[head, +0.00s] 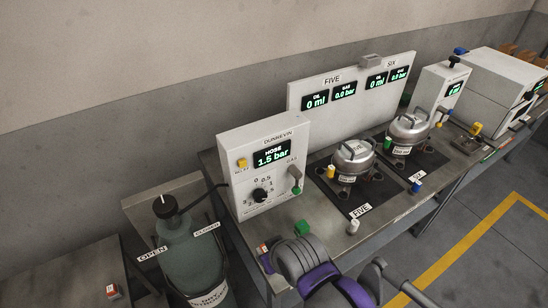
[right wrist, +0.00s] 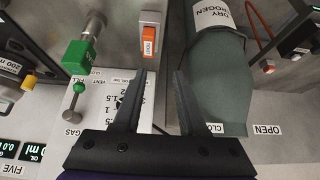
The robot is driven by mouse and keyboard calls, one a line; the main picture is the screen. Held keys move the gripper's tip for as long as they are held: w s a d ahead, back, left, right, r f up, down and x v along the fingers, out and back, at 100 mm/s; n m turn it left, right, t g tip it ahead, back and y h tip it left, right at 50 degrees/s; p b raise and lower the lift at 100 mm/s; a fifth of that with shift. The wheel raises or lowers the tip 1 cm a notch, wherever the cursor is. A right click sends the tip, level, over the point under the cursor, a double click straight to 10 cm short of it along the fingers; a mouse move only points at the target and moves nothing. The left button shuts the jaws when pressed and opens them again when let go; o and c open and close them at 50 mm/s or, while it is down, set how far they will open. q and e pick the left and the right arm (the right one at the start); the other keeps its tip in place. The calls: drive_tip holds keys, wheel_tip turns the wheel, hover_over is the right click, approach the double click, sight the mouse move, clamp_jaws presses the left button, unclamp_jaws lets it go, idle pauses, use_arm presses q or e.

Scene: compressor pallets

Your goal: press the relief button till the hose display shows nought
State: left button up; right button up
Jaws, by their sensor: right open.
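The relief button (head: 241,163) is a yellow square on the upper left of the white Dunrevin box (head: 290,140). The hose display (head: 271,155) on the same box reads 1.5 bar. My right gripper (right wrist: 163,85) is open and empty in the right wrist view, its fingers apart above the bench. In the head view my right arm reaches in from the bottom, in front of the box, and its fingers are hidden. Nothing touches the button in the head view. I cannot make out the button in the right wrist view. My left gripper is not in view.
The box also has a black dial (head: 260,195) and a green-tipped gas lever (head: 295,178). A dry nitrogen cylinder (head: 190,250) stands left. Two pots stand on the right.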

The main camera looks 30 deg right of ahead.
clamp_jaws()
idle(1.2)
